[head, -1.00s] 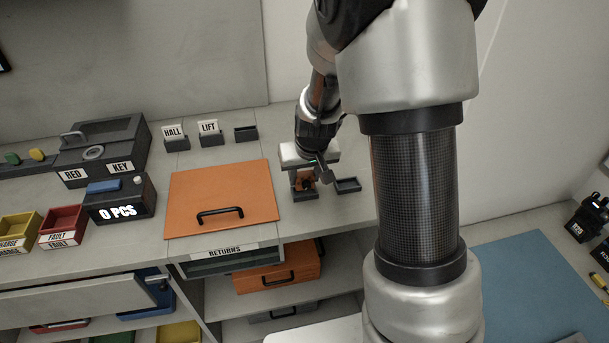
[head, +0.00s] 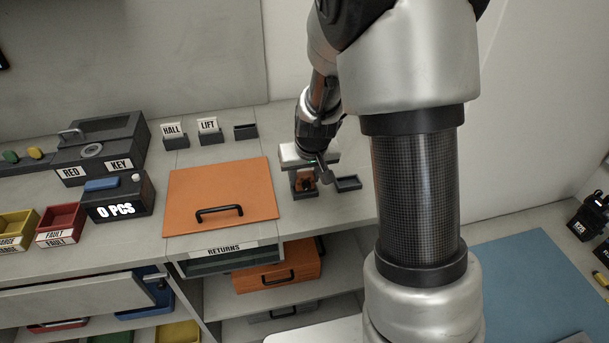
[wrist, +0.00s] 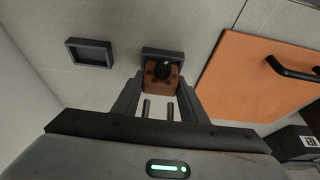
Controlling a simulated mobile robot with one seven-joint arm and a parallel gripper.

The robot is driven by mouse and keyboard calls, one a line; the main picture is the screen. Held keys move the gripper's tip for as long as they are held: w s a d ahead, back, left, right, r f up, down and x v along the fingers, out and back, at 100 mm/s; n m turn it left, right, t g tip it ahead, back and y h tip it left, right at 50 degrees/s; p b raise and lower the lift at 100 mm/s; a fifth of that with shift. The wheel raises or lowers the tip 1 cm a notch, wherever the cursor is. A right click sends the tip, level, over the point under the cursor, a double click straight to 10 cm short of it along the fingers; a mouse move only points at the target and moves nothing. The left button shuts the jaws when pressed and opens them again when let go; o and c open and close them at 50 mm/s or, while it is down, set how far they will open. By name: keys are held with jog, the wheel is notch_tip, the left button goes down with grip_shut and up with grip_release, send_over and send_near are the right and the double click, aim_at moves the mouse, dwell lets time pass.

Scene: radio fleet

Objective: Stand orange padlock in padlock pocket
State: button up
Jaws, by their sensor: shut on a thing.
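The orange padlock (wrist: 158,82) is between the two fingers of my gripper (wrist: 158,94), which is shut on it. A dark round part shows on its face in the wrist view. In the head view the padlock (head: 305,182) is under my gripper (head: 306,172), at a dark shallow pocket (head: 303,195). In the wrist view this pocket (wrist: 175,54) lies just beyond the padlock, which partly covers it. I cannot tell whether the padlock touches the pocket floor. A second dark pocket (head: 347,184) beside it is empty, also in the wrist view (wrist: 90,54).
An orange panel with a black handle (head: 222,190) lies left of the pockets. Behind it stand holders labelled HALL (head: 175,136) and LIFT (head: 209,134), and a small unlabelled dark holder (head: 246,132). The counter's front edge is close in front of the pockets.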

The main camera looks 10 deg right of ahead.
jog(key=shift+f+b, duration=0.3)
jog(key=shift+f, duration=0.05)
jog(key=o, duration=1.4)
jog(key=p+v, duration=0.2)
jog(key=v, duration=1.5)
jog(key=shift+r, duration=0.25)
jog(key=s+r+p, duration=0.2)
jog(key=s+r, duration=0.4)
jog(key=s, duration=0.3)
jog(key=s+r+t+p, duration=0.1)
jog(key=s+r+p, duration=0.1)
jog(key=s+r, duration=0.4)
jog(key=s, duration=0.3)
jog(key=shift+s, duration=0.25)
